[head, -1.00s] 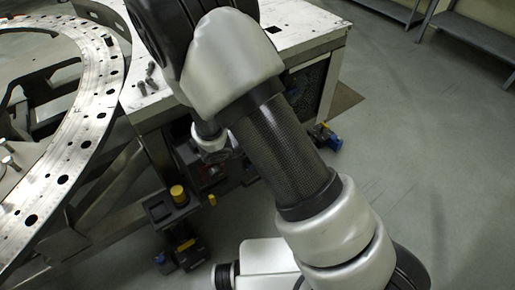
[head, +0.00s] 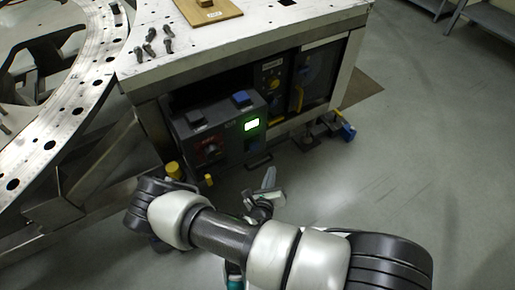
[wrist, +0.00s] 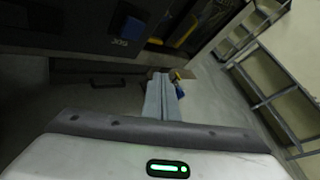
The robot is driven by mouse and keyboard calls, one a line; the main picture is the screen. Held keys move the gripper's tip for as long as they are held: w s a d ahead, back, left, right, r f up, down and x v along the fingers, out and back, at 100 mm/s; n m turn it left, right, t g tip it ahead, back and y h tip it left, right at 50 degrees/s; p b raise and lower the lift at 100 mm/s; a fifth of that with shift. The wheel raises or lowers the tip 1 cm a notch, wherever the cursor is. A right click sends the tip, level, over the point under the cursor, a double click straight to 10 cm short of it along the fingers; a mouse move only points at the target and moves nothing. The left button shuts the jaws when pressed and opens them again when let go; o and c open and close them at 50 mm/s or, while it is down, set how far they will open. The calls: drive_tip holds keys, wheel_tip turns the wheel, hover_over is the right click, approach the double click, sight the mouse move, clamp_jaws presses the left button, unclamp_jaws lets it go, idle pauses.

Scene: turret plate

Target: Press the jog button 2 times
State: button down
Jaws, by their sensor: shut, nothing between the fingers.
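The jog button is the blue square button (head: 241,97) on top of a dark control box (head: 232,145) under the table's front edge. In the wrist view the blue button (wrist: 132,29) is at the upper left, beside a label that seems to read JOG. My gripper (head: 269,178) is shut and empty, in front of and below the box, apart from the button. In the wrist view its grey fingers (wrist: 163,97) point forward, to the right of and below the button.
The white table (head: 240,40) holds several bolts (head: 158,42) and a wooden board (head: 208,12). Open floor lies to the right.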

drive_tip(key=shift+a, duration=0.1)
drive_tip(key=b, duration=0.3)
approach(258, 147)
drive_tip(key=w+d+f, duration=0.2)
drive_tip(key=w+d, duration=0.1)
drive_tip(key=shift+w+a+r, duration=0.15)
drive_tip(key=shift+w+a, duration=0.4)
drive_tip(key=shift+a, duration=0.05)
drive_tip(key=shift+w, duration=0.15)
idle(1.5)
drive_tip(key=shift+w+a, duration=0.2)
drive_tip(key=shift+w+a+b, duration=0.4)
drive_tip(key=shift+w, duration=0.15)
idle(1.1)
drive_tip(key=shift+s+d, duration=0.1)
drive_tip(key=shift+s, duration=0.05)
drive_tip(key=shift+s+d+p, duration=0.5)
drive_tip(key=shift+s+p, duration=0.1)
drive_tip(key=shift+s, duration=0.15)
drive_tip(key=shift+s+d, duration=0.1)
drive_tip(key=shift+s, duration=0.05)
